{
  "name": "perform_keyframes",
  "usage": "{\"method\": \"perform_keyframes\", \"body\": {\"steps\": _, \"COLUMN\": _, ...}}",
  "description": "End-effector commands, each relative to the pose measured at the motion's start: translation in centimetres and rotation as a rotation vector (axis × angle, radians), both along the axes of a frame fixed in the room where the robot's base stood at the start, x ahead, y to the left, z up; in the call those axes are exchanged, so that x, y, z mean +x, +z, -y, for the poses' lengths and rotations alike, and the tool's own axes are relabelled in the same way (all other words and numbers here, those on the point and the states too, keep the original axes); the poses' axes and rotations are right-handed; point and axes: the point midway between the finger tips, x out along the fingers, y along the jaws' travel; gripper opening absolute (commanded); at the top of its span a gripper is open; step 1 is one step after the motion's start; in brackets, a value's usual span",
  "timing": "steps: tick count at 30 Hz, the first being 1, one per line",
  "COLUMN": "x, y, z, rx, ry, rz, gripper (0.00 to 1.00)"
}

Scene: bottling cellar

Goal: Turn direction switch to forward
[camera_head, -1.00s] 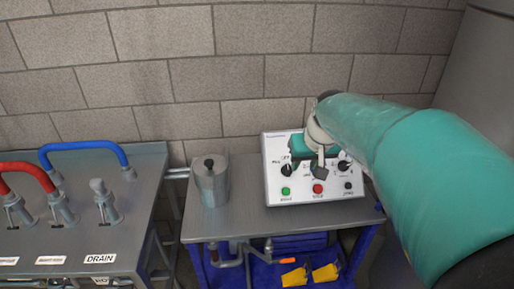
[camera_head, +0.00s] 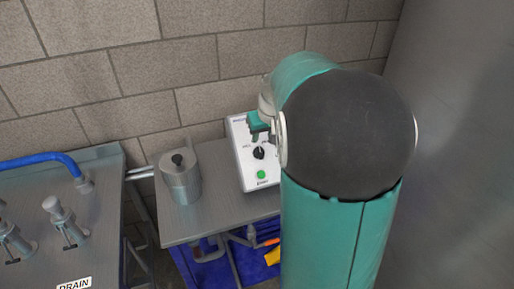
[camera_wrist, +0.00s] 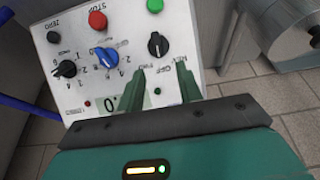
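The white control box (camera_head: 242,160) stands on the bench, its right part hidden by my arm. In the head view my gripper (camera_head: 257,126) is partly hidden.
The wrist view shows a blue knob (camera_wrist: 105,57), another black knob (camera_wrist: 65,68), a red STOP button (camera_wrist: 97,20) and a black ZERO button (camera_wrist: 53,36). A metal cylinder (camera_head: 181,180) stands left of the box. A wall is behind; a grey surface rises at right.

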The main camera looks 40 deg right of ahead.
Motion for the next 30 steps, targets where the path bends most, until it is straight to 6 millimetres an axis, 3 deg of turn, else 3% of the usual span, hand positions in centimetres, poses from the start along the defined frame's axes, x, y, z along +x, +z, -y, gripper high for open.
{"method": "perform_keyframes", "body": {"steps": 6, "x": 1.5, "y": -4.1, "z": 0.5, "rx": 0.001, "ry": -0.002, "rz": -0.003, "gripper": 0.35}}
{"method": "perform_keyframes", "body": {"steps": 12, "x": 3.0, "y": -7.1, "z": 0.6, "rx": -0.001, "ry": -0.001, "rz": 0.0, "gripper": 0.35}}
{"method": "perform_keyframes", "body": {"steps": 18, "x": 3.6, "y": -8.2, "z": 0.7, "rx": -0.001, "ry": 0.0, "rz": 0.002, "gripper": 0.35}}
{"method": "perform_keyframes", "body": {"steps": 25, "x": 3.7, "y": -8.3, "z": 0.6, "rx": -0.002, "ry": 0.0, "rz": 0.003, "gripper": 0.35}}
{"method": "perform_keyframes", "body": {"steps": 30, "x": 3.7, "y": -8.2, "z": 0.6, "rx": -0.001, "ry": 0.0, "rz": 0.002, "gripper": 0.04}}
